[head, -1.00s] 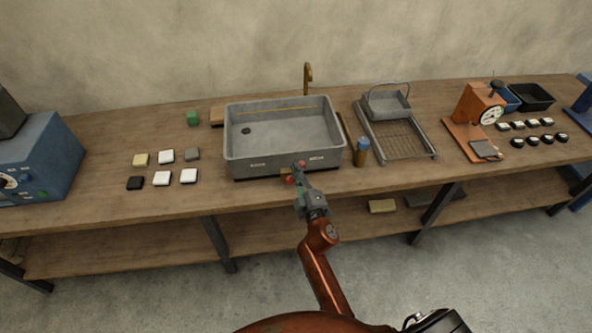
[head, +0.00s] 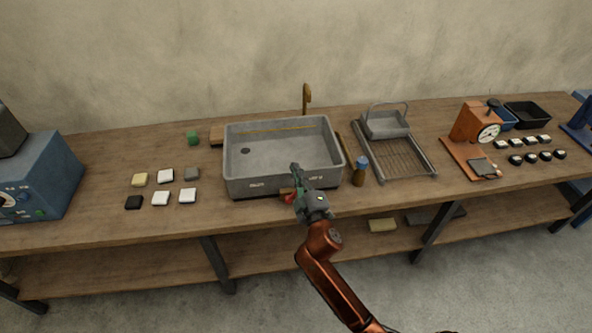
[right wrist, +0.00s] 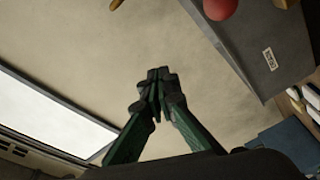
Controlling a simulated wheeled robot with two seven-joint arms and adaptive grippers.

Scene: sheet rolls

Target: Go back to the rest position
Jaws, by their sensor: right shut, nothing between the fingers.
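My right gripper (head: 296,172) shows in the head view in front of the grey sink (head: 240,186), its tips overlapping the sink's front wall. Its fingers are shut with nothing between them. In the right wrist view the dark fingertips (right wrist: 157,76) meet and hold nothing. A small red round thing (head: 289,198) shows beside the gripper at the sink's front; a red round thing (right wrist: 218,8) also shows at the top of the right wrist view. My left gripper is not in view.
The wooden bench (head: 100,222) holds small blocks (head: 165,176) left of the sink. A brown bottle with a blue cap (head: 361,170), a wire rack (head: 405,160) and an orange dial device (head: 473,124) stand to the right. A grey labelled wall (right wrist: 268,52) shows in the right wrist view.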

